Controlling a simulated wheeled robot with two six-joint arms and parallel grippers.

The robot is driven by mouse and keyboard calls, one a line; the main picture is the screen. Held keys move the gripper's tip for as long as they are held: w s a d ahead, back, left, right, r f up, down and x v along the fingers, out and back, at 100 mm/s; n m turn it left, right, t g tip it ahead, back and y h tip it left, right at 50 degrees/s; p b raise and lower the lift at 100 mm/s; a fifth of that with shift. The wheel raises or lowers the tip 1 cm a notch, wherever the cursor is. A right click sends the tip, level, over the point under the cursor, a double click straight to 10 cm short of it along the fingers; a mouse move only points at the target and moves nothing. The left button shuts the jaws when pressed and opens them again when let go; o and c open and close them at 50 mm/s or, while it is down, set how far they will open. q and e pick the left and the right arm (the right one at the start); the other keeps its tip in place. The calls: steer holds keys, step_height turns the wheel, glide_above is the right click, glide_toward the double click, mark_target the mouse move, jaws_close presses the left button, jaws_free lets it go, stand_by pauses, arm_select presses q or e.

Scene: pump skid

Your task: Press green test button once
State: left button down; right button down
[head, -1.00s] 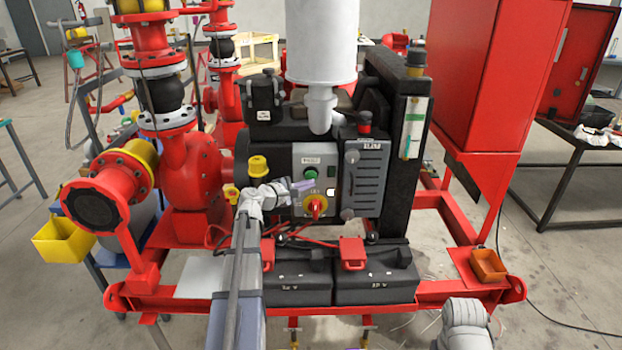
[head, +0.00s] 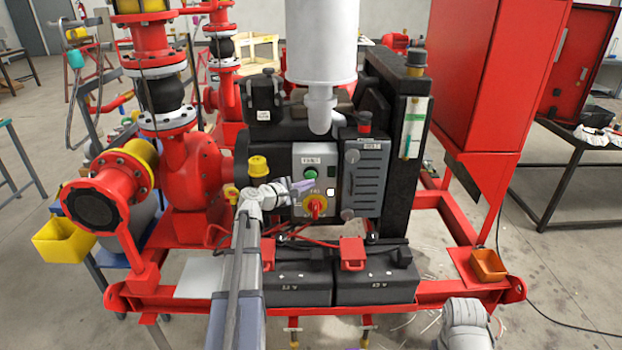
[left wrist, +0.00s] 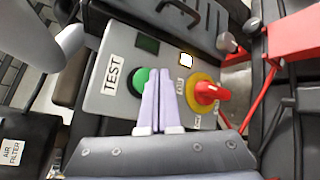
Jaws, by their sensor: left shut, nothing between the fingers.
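The green test button (head: 310,173) is on the grey control panel (head: 302,157) on the engine's front. In the left wrist view the green button (left wrist: 137,82) sits under the TEST label (left wrist: 113,75), partly hidden behind my fingers. My left gripper (head: 306,186) is shut and empty, its pale fingertips just in front of the panel, below the button in the head view. In the left wrist view the fingertips (left wrist: 158,88) lie between the green button and the red rotary knob (left wrist: 208,93). I cannot tell whether they touch the panel.
The red knob on its yellow plate (head: 315,207) is close to the fingertips. A small lit white square (left wrist: 186,59) is above it. Two black batteries (head: 303,277) with red caps stand below the panel. A grey finned box (head: 366,178) is on the right.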

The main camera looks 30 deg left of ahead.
arm_select(q)
steer(key=shift+w+a, duration=0.1)
stand_by(0.5)
steer(key=shift+w+a, duration=0.15)
steer(key=shift+w, duration=0.1)
steer(key=shift+w+a, duration=0.3)
steer(key=shift+w, duration=0.25)
stand_by(0.9)
steer(key=shift+s, duration=0.1)
steer(key=shift+s+d, duration=0.55)
steer(key=shift+s, duration=0.25)
steer(key=s+d, duration=0.1)
steer(key=s, duration=0.2)
steer(key=s+d, duration=0.1)
steer(key=shift+s+d, duration=0.15)
steer(key=shift+d, duration=0.15)
stand_by(0.3)
stand_by(0.6)
